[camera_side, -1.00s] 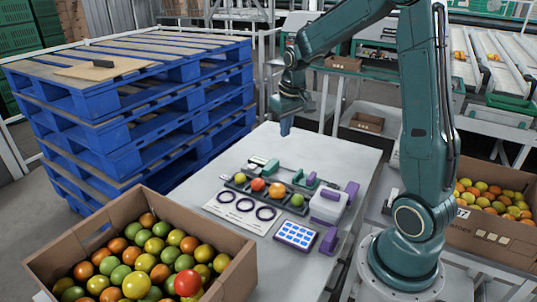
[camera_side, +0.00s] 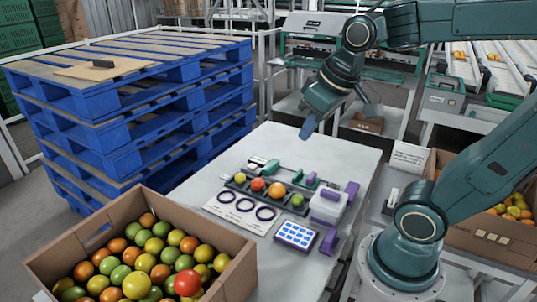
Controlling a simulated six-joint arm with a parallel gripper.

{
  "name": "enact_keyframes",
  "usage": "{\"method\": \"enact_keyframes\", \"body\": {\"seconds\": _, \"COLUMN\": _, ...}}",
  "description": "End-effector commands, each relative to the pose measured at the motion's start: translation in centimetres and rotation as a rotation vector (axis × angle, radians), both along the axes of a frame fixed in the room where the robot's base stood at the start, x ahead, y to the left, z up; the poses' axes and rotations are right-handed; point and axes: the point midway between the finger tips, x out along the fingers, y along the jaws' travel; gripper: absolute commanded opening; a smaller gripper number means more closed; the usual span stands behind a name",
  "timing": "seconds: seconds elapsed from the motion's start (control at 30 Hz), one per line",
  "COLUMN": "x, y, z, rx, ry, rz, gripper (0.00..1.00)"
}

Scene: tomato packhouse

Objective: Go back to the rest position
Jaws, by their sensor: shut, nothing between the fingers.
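My gripper (camera_side: 307,128) hangs above the far part of the grey work table (camera_side: 320,155), beyond the objects on it. Its fingers are shut with nothing between them, and it is tilted a little. On the table, a dark tray (camera_side: 229,182) holds a row of several tomatoes, among them an orange one (camera_side: 277,190) and a green one (camera_side: 297,200). My gripper is clear of all of them.
A white lidded box (camera_side: 326,208), a blue-and-white panel (camera_side: 296,235) and a sheet with three rings (camera_side: 226,207) lie on the table. A carton of tomatoes (camera_side: 232,282) stands front left. Blue pallets (camera_side: 130,150) rise at left.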

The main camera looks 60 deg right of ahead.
Motion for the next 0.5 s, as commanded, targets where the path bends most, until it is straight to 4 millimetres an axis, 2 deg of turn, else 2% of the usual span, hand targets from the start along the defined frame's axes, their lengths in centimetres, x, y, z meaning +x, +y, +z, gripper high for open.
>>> {"method": "enact_keyframes", "body": {"seconds": 0.2, "x": -3.6, "y": 2.0, "z": 0.1, "rx": 0.005, "ry": -0.052, "rz": 0.056, "gripper": 0.0}}
{"method": "enact_keyframes", "body": {"seconds": 0.33, "x": -5.0, "y": 2.6, "z": -0.1, "rx": 0.009, "ry": -0.07, "rz": 0.077, "gripper": 0.0}}
{"method": "enact_keyframes", "body": {"seconds": 0.5, "x": -5.8, "y": 3.0, "z": -0.3, "rx": 0.012, "ry": -0.081, "rz": 0.088, "gripper": 0.0}}
